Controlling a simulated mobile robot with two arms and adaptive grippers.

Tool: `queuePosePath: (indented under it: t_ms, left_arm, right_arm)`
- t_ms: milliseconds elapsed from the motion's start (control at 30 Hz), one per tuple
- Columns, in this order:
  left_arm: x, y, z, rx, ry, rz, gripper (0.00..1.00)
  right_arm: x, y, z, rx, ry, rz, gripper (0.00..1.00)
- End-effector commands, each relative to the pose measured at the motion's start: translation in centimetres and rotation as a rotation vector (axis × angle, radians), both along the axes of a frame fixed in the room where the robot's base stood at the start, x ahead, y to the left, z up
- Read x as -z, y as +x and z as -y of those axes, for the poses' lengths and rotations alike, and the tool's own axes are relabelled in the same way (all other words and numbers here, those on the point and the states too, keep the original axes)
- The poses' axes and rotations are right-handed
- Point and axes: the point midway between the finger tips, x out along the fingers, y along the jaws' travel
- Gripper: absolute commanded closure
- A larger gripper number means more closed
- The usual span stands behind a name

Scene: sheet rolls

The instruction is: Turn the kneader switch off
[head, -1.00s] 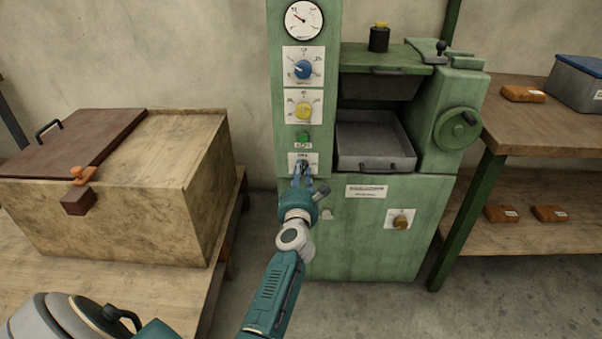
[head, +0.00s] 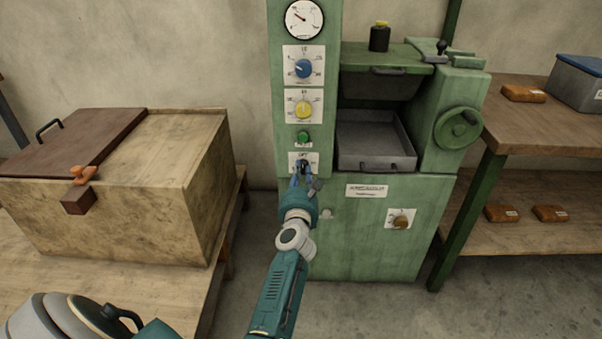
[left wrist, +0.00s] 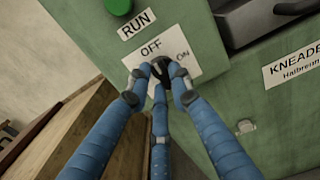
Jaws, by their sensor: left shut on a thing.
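The kneader switch (left wrist: 160,70) is a small dark knob on a white plate marked OFF and ON, low on the green control column. In the left wrist view the OFF mark is just above the knob and the ON mark is to its right. My left gripper (head: 303,168) reaches the plate from below, its blue fingers shut around the knob. In the left wrist view the fingers (left wrist: 158,78) cover much of the knob, so its exact pointing is hard to tell. My right gripper is not in view.
Above the switch are a green RUN button (head: 303,138), a yellow knob (head: 303,109), a blue knob (head: 303,68) and a dial gauge (head: 304,20). A metal tray (head: 372,160) sits to the right. A wooden chest (head: 150,210) stands left; open floor lies in front.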

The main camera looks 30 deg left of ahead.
Motion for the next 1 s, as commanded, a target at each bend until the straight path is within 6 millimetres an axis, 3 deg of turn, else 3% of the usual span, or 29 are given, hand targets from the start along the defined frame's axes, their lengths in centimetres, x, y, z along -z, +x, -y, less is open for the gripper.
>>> queuePosePath:
  t_ms: [67, 100, 167, 567, 767, 1000]
  left_arm:
    - [0.3, 0.0, 0.1, 0.001, -0.002, -0.005, 1.00]
    - [0.3, 0.0, 0.1, 0.001, -0.002, -0.005, 0.72]
    - [0.3, 0.0, 0.1, 0.001, -0.002, -0.005, 0.60]
    - [-0.4, 0.0, -0.1, -0.002, 0.004, 0.000, 0.60]
    - [-2.6, 0.0, 0.0, 0.001, 0.005, 0.002, 0.60]
    - [-7.3, 0.0, 0.0, 0.001, 0.003, 0.002, 0.60]
  right_arm:
    - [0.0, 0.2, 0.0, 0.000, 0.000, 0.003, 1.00]
    - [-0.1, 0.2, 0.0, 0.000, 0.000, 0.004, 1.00]
    - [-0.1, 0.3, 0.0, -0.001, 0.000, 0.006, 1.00]
    - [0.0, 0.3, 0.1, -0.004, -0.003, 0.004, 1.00]
    - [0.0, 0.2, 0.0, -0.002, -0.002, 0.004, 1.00]
    - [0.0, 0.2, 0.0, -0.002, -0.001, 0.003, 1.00]
